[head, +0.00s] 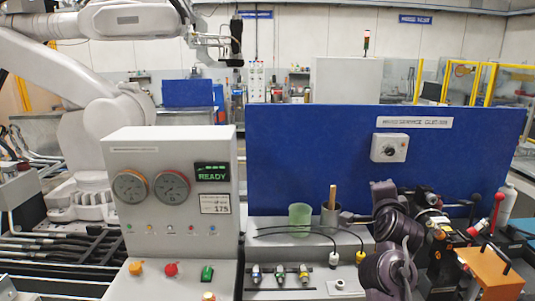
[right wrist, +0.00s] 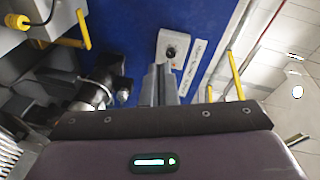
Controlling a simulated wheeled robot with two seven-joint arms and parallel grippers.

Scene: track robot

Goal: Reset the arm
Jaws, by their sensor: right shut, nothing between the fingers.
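A large white industrial arm (head: 95,120) stands at the left in the head view, its forearm reaching right along the top. The grey control console (head: 125,240) in front of it has two round gauges, a green "READY" display (head: 212,172), and yellow (head: 136,268), red (head: 171,269) and green (head: 207,273) buttons. A white box with a round knob (head: 389,148) is on the blue panel (head: 300,150); the box (right wrist: 173,48) also shows in the right wrist view. My right gripper (right wrist: 162,72) is shut and empty, apart from the box. My left gripper is out of view.
A green cup (head: 300,214) and a dark pot (head: 330,216) stand on the bench before the blue panel. Black cables and several small connectors lie in front. An orange block (head: 492,270) and a white bottle (head: 505,205) are at the right.

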